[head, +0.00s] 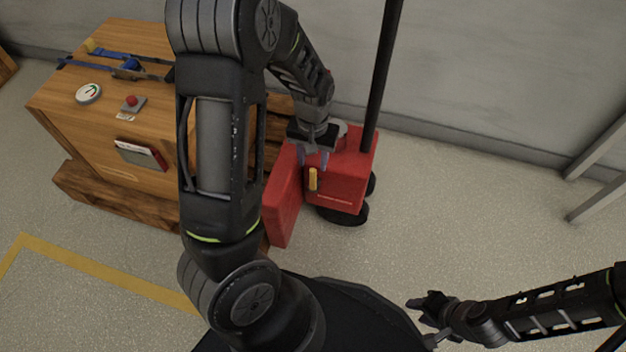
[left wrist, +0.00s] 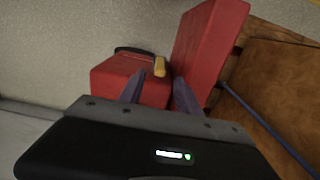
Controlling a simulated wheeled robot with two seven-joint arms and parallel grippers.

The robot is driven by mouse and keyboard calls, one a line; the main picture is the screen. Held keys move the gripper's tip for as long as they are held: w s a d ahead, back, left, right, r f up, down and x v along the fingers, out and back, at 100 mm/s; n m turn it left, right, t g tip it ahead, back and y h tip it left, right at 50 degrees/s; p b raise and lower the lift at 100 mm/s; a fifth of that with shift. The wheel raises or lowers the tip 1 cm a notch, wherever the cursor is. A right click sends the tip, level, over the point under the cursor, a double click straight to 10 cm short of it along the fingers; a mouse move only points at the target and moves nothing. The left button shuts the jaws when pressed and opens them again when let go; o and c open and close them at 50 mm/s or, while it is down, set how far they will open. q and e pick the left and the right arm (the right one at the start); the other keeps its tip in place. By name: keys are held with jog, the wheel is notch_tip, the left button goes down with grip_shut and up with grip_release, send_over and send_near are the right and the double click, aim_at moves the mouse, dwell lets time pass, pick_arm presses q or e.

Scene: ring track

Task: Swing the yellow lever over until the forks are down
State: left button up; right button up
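The yellow lever (head: 312,180) is a short upright piece on the front of the red pallet truck (head: 345,185). It also shows in the left wrist view (left wrist: 160,66), beyond the fingertips and between their lines. My left gripper (head: 313,159) is open and empty, just above and behind the lever in the head view. Its two fingers (left wrist: 158,90) stand apart in the left wrist view; I cannot tell whether either touches the lever. The forks are not visible. My right gripper (head: 428,302) is far from the truck, at lower right; its finger opening is unclear.
A wooden crate (head: 105,140) stands left of the truck on wooden boards, carrying a blue strap (head: 130,66), a round gauge (head: 88,93) and a red button (head: 131,100). The truck's black pole (head: 384,70) rises behind my gripper.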

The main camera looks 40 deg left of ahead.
aim_at(313, 188)
pick_arm(q)
notch_tip(313, 188, down, 8)
jog(key=b, duration=0.3)
dwell(0.3)
jog(key=shift+r, duration=0.1)
jog(key=shift+c, duration=0.2)
grip_shut()
dwell(1.1)
